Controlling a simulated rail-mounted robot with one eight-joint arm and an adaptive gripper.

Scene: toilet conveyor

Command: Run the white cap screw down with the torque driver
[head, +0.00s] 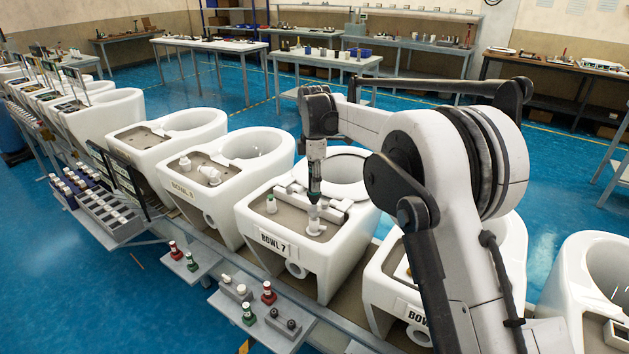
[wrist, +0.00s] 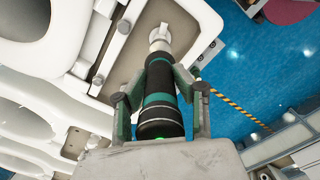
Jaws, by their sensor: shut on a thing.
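My gripper (head: 316,152) is shut on the torque driver (head: 314,181), a black and teal tool that points down over the deck of Bowl 7 (head: 330,258). In the wrist view the driver (wrist: 159,105) lies between my two fingers (wrist: 160,68). The white cap screw (head: 314,218) stands on the grey deck right below the driver's tip. It also shows in the wrist view (wrist: 159,40) at the driver's far end. Tip and cap look in line and touching, but how the tip sits in the cap is hidden.
Neighbouring bowls (head: 190,212) flank Bowl 7 closely. Shelves with red, green and black parts (head: 268,293) stand in front. Workbenches (head: 325,62) are far behind.

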